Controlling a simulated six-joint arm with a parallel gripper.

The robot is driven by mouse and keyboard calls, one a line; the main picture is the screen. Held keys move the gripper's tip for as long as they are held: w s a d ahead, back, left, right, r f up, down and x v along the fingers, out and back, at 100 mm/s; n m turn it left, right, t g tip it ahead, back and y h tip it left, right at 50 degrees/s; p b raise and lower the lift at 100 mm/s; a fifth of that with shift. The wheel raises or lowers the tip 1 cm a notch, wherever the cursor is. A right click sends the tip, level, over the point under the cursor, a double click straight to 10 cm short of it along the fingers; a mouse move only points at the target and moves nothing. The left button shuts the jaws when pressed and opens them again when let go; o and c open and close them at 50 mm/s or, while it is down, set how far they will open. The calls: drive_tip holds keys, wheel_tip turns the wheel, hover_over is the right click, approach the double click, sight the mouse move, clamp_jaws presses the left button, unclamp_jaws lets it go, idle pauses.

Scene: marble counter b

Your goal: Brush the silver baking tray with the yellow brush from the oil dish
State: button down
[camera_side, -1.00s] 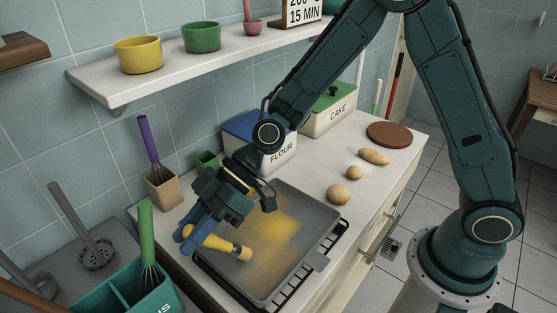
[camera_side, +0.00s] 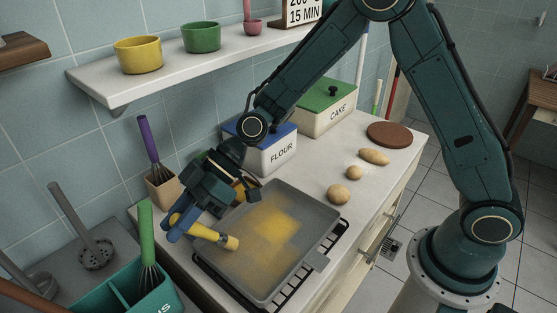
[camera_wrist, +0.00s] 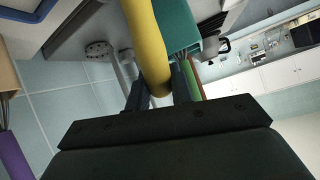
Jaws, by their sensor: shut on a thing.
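The grey silver baking tray (camera_side: 318,213) lies on a dark rack on the counter, with a yellow oily patch (camera_side: 272,226) over its middle. My gripper (camera_side: 182,229) is shut on the yellow brush (camera_side: 211,233) at the tray's left side. The brush is tilted, its head pointing right and down over the left part of the tray; I cannot tell if it touches. In the wrist view the brush's yellow handle (camera_wrist: 146,40) passes between the fingers (camera_wrist: 160,92). A brown and yellow thing (camera_side: 244,190) behind my gripper is mostly hidden; I cannot tell if it is the oil dish.
The flour tin (camera_side: 270,150) and cake tin (camera_side: 330,106) stand behind the tray. Several potatoes (camera_side: 338,195) lie at its right. A whisk holder (camera_side: 163,190) and a teal utensil box (camera_side: 125,290) stand at the left. A shelf (camera_side: 190,62) hangs above.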

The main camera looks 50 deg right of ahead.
drive_tip(key=shift+w+r, duration=0.1)
drive_tip(key=shift+w, duration=1.6)
wheel_tip(320, 180, up, 6)
drive_tip(key=shift+r, duration=0.15)
drive_tip(key=shift+r, duration=1.4)
drive_tip(key=shift+d, duration=0.1)
